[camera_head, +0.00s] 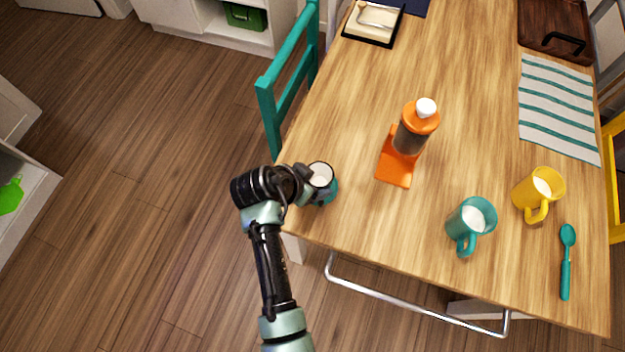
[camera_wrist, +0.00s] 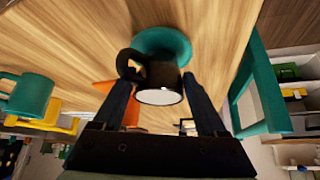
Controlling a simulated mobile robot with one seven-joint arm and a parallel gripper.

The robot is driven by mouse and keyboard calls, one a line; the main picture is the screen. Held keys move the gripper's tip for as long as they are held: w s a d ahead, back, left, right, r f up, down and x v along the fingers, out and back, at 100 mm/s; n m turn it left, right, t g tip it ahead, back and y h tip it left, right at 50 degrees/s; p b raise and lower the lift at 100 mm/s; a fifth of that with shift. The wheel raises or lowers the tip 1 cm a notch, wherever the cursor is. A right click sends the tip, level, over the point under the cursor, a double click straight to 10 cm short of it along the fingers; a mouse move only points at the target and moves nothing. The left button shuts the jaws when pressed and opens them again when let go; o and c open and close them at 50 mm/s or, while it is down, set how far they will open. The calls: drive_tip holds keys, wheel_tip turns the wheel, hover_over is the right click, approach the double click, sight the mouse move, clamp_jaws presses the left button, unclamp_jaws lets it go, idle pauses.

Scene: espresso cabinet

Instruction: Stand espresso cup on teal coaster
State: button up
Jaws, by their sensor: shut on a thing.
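The black espresso cup (camera_wrist: 158,80) with a white inside is between the fingers of my gripper (camera_wrist: 160,90), which is shut on it. Its handle sticks out to the left in the wrist view. The cup also shows in the head view (camera_head: 320,175), near the table's left front corner. The round teal coaster (camera_wrist: 162,42) lies on the table directly beyond the cup's base; its edge shows beside the cup in the head view (camera_head: 331,194). The cup looks upright over the coaster. I cannot tell whether its base touches it. My gripper in the head view (camera_head: 308,188) partly hides both.
An orange-and-dark bottle (camera_head: 414,128) stands right of the cup by an orange flat piece (camera_head: 395,170). A teal mug (camera_head: 470,222), yellow mug (camera_head: 537,190) and teal spoon (camera_head: 566,262) are further right. A teal chair (camera_head: 288,90) stands at the left edge.

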drive_tip(key=shift+f, duration=0.25)
drive_tip(key=o, duration=1.4)
